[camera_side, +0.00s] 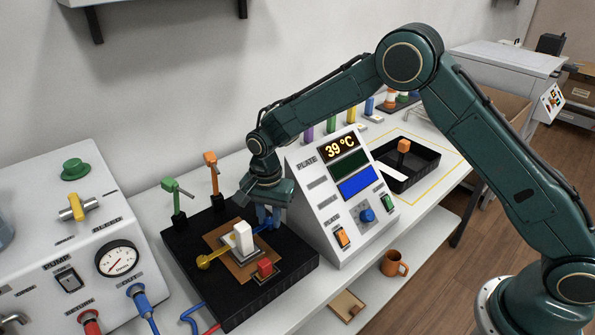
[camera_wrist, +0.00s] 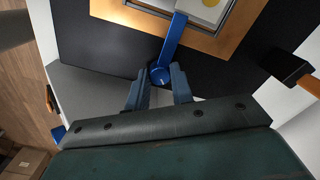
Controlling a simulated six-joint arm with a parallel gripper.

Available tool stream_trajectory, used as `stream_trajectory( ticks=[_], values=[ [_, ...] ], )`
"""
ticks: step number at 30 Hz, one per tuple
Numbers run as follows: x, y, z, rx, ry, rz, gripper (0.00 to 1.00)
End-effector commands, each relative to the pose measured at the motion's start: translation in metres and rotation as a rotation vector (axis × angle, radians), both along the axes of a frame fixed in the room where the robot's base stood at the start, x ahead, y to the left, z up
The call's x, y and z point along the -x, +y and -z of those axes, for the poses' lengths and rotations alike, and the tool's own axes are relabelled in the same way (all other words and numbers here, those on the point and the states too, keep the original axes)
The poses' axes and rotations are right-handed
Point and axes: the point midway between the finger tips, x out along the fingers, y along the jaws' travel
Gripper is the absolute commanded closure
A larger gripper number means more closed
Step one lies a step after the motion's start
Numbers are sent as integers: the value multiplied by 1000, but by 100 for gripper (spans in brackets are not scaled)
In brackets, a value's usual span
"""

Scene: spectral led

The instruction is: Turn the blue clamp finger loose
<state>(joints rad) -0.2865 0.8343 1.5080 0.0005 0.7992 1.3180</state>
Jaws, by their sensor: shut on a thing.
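The blue clamp finger (camera_wrist: 172,45) runs from the plate with a pale square down to a round blue knob end in the wrist view. My gripper (camera_wrist: 159,84) has its two blue-grey fingers on either side of that knob end and is shut on it. In the side view my gripper (camera_side: 268,216) reaches down at the back right of the black fixture base (camera_side: 295,272). There the blue finger (camera_side: 264,229) shows only partly, behind a white block (camera_side: 243,237). The white block stands upright on the copper-coloured plate (camera_side: 222,242).
Green (camera_side: 177,195) and orange (camera_side: 211,170) upright clamps stand behind. The control box (camera_side: 340,195), reading 39 °C, is close right of my gripper.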

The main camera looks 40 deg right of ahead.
Motion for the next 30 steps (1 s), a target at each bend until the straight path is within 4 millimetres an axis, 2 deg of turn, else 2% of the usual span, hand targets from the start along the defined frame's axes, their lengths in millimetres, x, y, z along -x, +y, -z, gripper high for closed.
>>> stream_trajectory(
  ticks=[15, 28, 29, 30],
  values=[
    [0, 1, 0, -1, 1, -325, 100],
    [0, 1, 0, -1, 1, -371, 100],
    [0, 1, 0, -1, 1, -371, 73],
    [0, 1, 0, -1, 1, -371, 65]
  ],
)
